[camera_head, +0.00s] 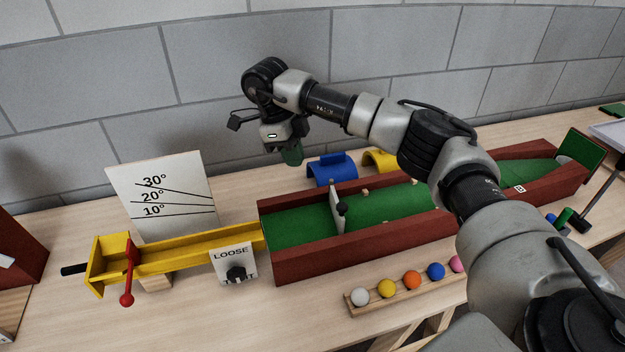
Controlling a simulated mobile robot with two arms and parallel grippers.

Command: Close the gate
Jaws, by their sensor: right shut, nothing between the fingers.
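A white upright panel with a dark knob (337,210) stands in the green-floored lane, near its left end; it looks like the gate. It appears slightly angled; whether it spans the full lane width I cannot tell. My right gripper (291,155) is shut and empty, pointing down. In the picture it is above and left of the panel, apart from it, near the back side of the lane. My left gripper is out of view.
The lane has dark red walls (355,258). A yellow chute (190,252) with a red lever (128,270) and LOOSE/TIGHT plate (231,262) joins its left end. An angle board (165,195), blue arch (331,172) and ball rack (405,290) stand nearby. My arm hides part of the lane.

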